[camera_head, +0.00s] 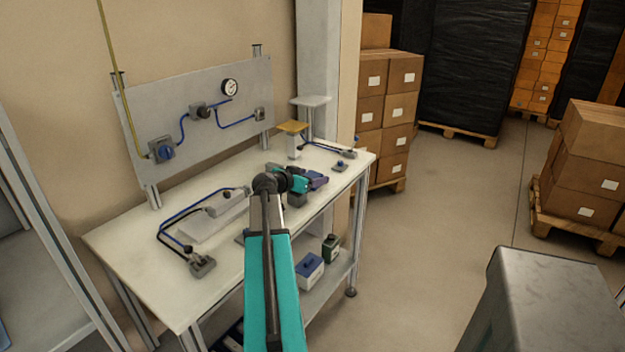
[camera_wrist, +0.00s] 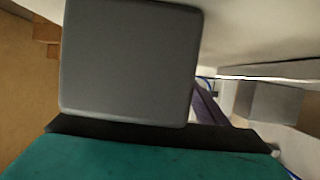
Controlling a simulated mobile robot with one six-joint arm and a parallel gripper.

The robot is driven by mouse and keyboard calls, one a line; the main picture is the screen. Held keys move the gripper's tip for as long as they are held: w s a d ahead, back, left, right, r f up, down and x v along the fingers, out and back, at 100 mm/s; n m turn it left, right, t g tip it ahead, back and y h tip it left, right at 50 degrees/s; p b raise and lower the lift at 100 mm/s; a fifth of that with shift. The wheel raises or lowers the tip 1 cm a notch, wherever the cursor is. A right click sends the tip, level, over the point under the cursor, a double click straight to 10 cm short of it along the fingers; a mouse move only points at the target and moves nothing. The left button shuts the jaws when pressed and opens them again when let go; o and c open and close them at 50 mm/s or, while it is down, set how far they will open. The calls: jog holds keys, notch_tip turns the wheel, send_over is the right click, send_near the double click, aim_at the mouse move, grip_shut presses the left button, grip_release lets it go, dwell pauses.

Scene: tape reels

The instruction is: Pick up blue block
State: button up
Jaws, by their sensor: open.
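My gripper (camera_head: 316,181) is at the far end of my teal arm, low over the right part of the white workbench (camera_head: 125,245). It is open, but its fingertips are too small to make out. A purple-blue piece shows at its end, and a strip of it also shows in the wrist view (camera_wrist: 207,106). I cannot tell whether this is the blue block or part of my gripper. No other plain blue block is clear in the head view. A large grey shape fills much of the wrist view and hides what lies behind it.
A panel (camera_head: 190,105) with a gauge and blue hoses stands at the bench's back. A blue-topped box (camera_head: 309,270) sits on the lower shelf.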

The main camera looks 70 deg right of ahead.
jog(key=shift+s+d+f, duration=0.1)
jog(key=shift+d+f, duration=0.05)
jog(key=shift+d, duration=0.2)
dwell(0.3)
jog(key=c, duration=1.3)
jog(key=shift+r, duration=0.25)
